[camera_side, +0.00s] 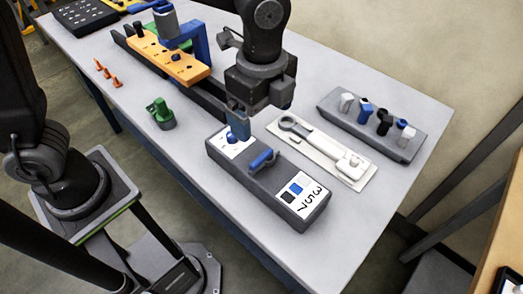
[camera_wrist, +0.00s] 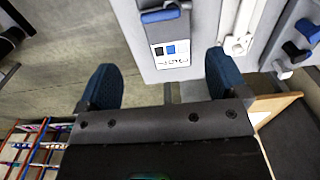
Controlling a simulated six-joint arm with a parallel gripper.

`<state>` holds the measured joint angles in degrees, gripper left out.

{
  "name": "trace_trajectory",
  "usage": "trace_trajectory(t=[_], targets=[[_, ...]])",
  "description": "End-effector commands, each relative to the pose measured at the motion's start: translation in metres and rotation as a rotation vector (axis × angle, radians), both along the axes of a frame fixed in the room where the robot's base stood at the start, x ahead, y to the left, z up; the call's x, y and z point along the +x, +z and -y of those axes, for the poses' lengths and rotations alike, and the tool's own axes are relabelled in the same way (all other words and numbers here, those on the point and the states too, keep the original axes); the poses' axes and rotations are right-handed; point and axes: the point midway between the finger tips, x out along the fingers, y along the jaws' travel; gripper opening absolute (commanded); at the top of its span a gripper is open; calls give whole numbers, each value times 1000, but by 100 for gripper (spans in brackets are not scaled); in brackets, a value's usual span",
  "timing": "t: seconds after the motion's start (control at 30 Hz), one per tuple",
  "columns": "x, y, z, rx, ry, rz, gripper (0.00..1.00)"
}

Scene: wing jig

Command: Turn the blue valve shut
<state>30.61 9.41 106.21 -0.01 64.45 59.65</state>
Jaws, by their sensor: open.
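The blue valve (camera_side: 262,158) is a blue bar handle on top of a dark grey box (camera_side: 240,178), about the middle of its length. It lies slantwise across the box. In the wrist view the blue handle (camera_wrist: 160,15) shows at the top edge, partly cut off. My gripper (camera_side: 238,124) is above the far left end of the box, near a white label, and apart from the blue handle. In the wrist view my gripper (camera_wrist: 164,75) has its two blue fingers wide apart with nothing between them. The fingertips partly hide the label area in the side view.
A white tray with a wrench-like tool (camera_side: 322,150) lies right of the box. A grey rack (camera_side: 372,125) with several knobs stands beyond it. A green part (camera_side: 160,112) stands to the left. An orange jig (camera_side: 168,58) stands behind. The tabletop (camera_side: 348,215) in front is clear.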

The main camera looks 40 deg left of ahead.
Motion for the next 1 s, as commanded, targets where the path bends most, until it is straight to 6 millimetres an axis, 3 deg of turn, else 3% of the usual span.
trace_trajectory(t=[0.3, 0.5, 0.7, 1.0], targets=[[0, -67, -1, 2, 4, -4, 92], [0, -98, -1, 1, 4, -2, 92], [0, -111, -1, 0, 4, 0, 92], [0, -112, -1, -1, 4, 1, 91]])
